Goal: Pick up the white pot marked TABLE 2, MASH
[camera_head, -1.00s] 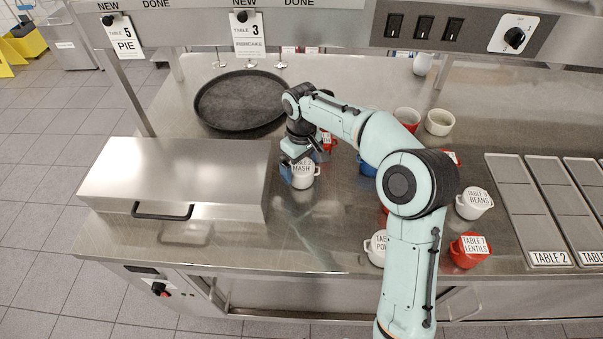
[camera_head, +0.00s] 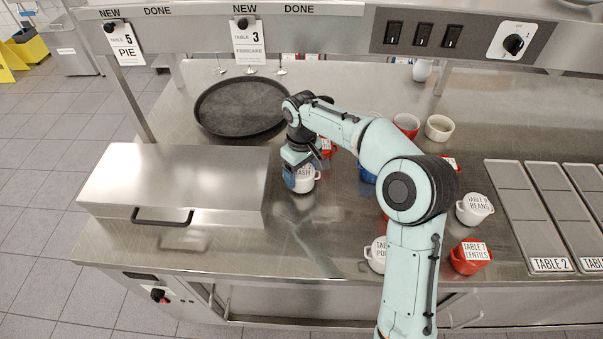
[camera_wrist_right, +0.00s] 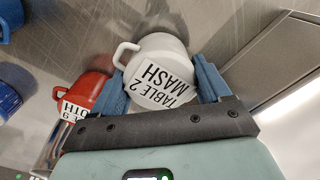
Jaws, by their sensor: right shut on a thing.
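The white pot marked TABLE 2, MASH (camera_wrist_right: 157,52) is between the blue fingers of my right gripper (camera_wrist_right: 165,85) in the right wrist view. The gripper is shut on it, with a finger at each side. In the head view the white pot (camera_head: 303,184) is partly hidden behind my right gripper (camera_head: 300,178), on or just above the steel counter, to the right of the steel box. I cannot tell whether it touches the counter. My left gripper is not in view.
A steel box with a black handle (camera_head: 163,216) stands left of the pot. A round black tray (camera_head: 240,103) lies behind. A red pot (camera_wrist_right: 92,92) is close beside the white pot. Other pots, including TABLE 7 LENTILS (camera_head: 470,258), stand to the right.

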